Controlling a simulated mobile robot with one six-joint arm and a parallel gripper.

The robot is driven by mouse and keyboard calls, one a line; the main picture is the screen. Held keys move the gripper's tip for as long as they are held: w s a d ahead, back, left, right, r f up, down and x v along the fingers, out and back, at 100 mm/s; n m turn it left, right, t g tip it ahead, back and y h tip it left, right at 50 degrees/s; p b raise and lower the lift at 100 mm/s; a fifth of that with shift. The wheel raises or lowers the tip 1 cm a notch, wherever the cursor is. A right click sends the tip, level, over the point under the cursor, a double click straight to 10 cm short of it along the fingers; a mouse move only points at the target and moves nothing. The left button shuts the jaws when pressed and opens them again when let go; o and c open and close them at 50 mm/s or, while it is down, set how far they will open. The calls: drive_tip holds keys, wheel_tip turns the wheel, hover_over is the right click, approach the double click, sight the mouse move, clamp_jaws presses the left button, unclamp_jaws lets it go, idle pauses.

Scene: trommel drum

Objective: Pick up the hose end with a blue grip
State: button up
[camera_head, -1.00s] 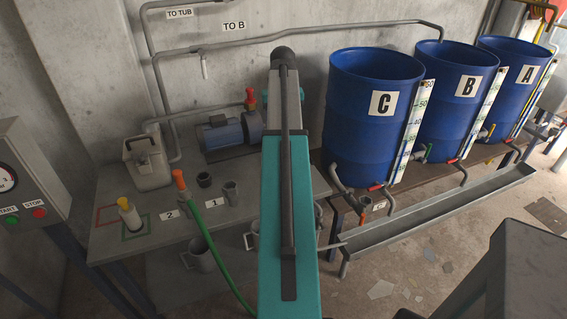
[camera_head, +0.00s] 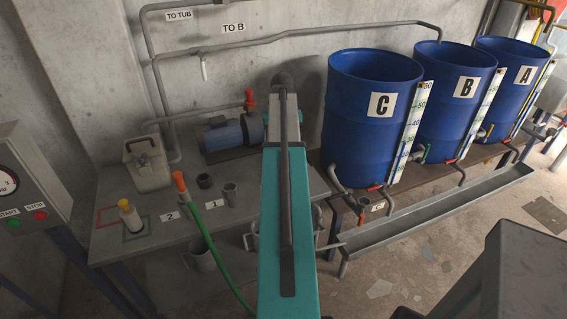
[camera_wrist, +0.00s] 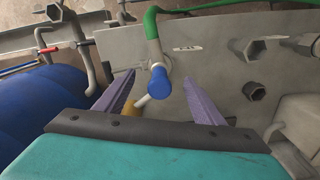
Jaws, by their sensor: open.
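The hose end with a blue grip (camera_wrist: 160,88) shows in the wrist view, on a green hose (camera_wrist: 152,24) with a grey fitting above the grip. My gripper (camera_wrist: 159,77) is open, one purple finger on each side of the blue grip. Gaps show between the grip and both fingers; whether the fingers are level with it in depth I cannot tell. In the head view my teal arm hides my gripper and the blue grip. A different hose end, with an orange grip (camera_head: 180,181), stands by label 2 on the grey table there.
Blue drum C (camera_head: 372,130) stands right of my arm. A blue pump (camera_head: 222,137), a jerrycan (camera_head: 147,163) and a yellow-capped bottle (camera_head: 130,217) stand on the table. A control panel (camera_head: 30,190) is far left.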

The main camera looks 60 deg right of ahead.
drive_tip(key=shift+f, duration=0.7)
drive_tip(key=shift+f, duration=0.1)
drive_tip(key=shift+a+f+p, duration=0.15)
drive_tip(key=shift+f+p, duration=0.95)
drive_tip(key=shift+f, duration=1.4)
drive_tip(key=c, duration=1.3)
drive_tip(key=shift+r, duration=0.15)
drive_tip(key=shift+r+b, duration=0.7)
drive_tip(key=shift+r, duration=0.7)
drive_tip(key=shift+s+a+r, duration=0.1)
drive_tip(key=shift+s+r, duration=0.05)
drive_tip(key=shift+r, duration=0.05)
drive_tip(key=s+a+b, duration=0.1)
drive_tip(key=s+a, duration=0.2)
drive_tip(key=a, duration=0.1)
drive_tip(key=s+a+r+b, duration=0.1)
drive_tip(key=s+a, duration=0.2)
drive_tip(key=a, duration=0.1)
drive_tip(key=s+a+b, duration=0.1)
drive_tip(key=s+a, duration=0.2)
drive_tip(key=a, duration=0.2)
drive_tip(key=shift+r+b, duration=0.25)
drive_tip(key=shift+b, duration=0.1)
